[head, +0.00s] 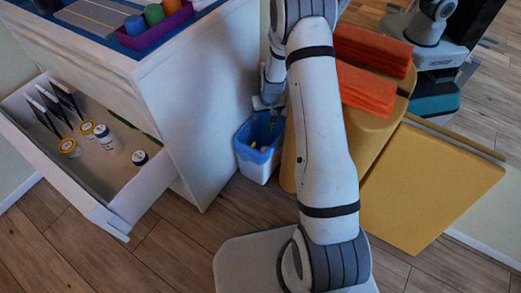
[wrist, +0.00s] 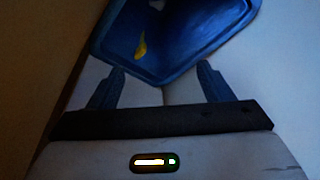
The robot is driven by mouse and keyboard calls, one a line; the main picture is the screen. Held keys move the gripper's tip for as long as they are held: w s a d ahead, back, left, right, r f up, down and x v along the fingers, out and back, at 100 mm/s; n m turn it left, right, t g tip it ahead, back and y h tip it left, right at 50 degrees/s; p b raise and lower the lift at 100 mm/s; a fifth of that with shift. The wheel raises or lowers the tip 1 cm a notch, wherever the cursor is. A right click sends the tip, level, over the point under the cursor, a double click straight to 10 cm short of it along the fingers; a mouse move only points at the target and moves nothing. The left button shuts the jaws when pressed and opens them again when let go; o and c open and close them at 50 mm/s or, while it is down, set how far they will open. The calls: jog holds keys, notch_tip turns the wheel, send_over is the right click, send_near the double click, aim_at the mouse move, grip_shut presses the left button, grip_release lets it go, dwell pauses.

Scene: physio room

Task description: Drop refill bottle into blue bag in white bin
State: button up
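The white bin (head: 255,171) stands on the floor between the drawer cabinet and a yellow rounded piece. A blue bag (head: 246,133) lines it and folds over its rim; the bag also fills the top of the wrist view (wrist: 185,75). A small yellow thing lies inside the bag (wrist: 141,47); I cannot tell whether it is part of a refill bottle. My gripper (wrist: 159,82) is open, its dark fingers wide apart with nothing between them. In the head view my gripper (head: 268,104) is at the bin's top, partly hidden by my arm.
An open drawer (head: 92,198) at left holds several small capped bottles (head: 105,136) and dark upright tools. Orange folded towels (head: 368,92) lie on the yellow piece (head: 372,126). A yellow panel (head: 430,190) is at right. Wood floor (head: 165,245) is clear in front.

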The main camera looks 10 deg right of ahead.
jog(key=shift+o, duration=0.3)
notch_tip(320, 180, up, 10)
jog(key=p, duration=0.3)
jog(key=shift+p, duration=0.4)
